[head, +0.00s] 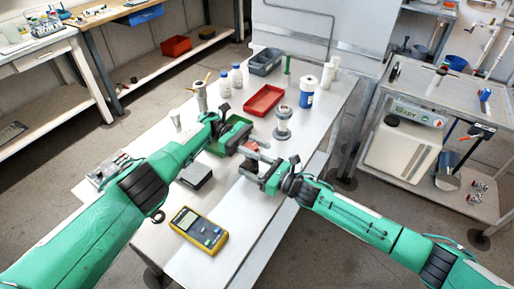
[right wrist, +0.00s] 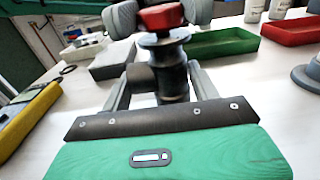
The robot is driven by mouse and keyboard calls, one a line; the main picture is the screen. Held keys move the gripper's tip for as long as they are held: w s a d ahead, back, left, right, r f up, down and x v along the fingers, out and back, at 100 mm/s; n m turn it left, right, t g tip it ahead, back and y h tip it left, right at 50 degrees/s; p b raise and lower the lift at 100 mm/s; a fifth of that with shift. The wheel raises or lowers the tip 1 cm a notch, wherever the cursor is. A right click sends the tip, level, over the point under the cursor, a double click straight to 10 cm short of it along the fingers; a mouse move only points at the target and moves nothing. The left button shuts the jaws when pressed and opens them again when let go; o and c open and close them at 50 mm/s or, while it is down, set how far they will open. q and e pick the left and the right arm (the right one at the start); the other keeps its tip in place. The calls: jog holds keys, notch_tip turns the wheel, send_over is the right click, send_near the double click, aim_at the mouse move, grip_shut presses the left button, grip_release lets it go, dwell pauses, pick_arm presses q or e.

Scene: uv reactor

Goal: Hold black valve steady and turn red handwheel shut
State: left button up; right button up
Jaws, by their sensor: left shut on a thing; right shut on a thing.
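The black valve (right wrist: 166,60) stands upright in the right wrist view, with a flanged top and a side stub. The red handwheel (right wrist: 160,17) sits on top of it. My right gripper (head: 257,163) is shut on the valve body, one grey finger on each side in the wrist view (right wrist: 162,78). My left gripper (head: 252,141) comes in from the far side, shut on the red handwheel, with a finger on each side of it. In the head view the two grippers largely hide the valve and handwheel.
A yellow multimeter (head: 199,229) lies in front and a dark grey box (head: 196,176) lies left of the grippers. A green tray (head: 221,150) and a red tray (head: 264,100) lie behind. A grey flanged fitting (head: 283,125) stands to the right. Bottles (head: 237,75) stand farther back.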

aim_at(256, 149)
dwell(0.4)
pick_arm(q)
jog(key=o, duration=1)
jog(key=shift+r, duration=0.15)
notch_tip(256, 149, up, 10)
jog(key=shift+f, duration=0.15)
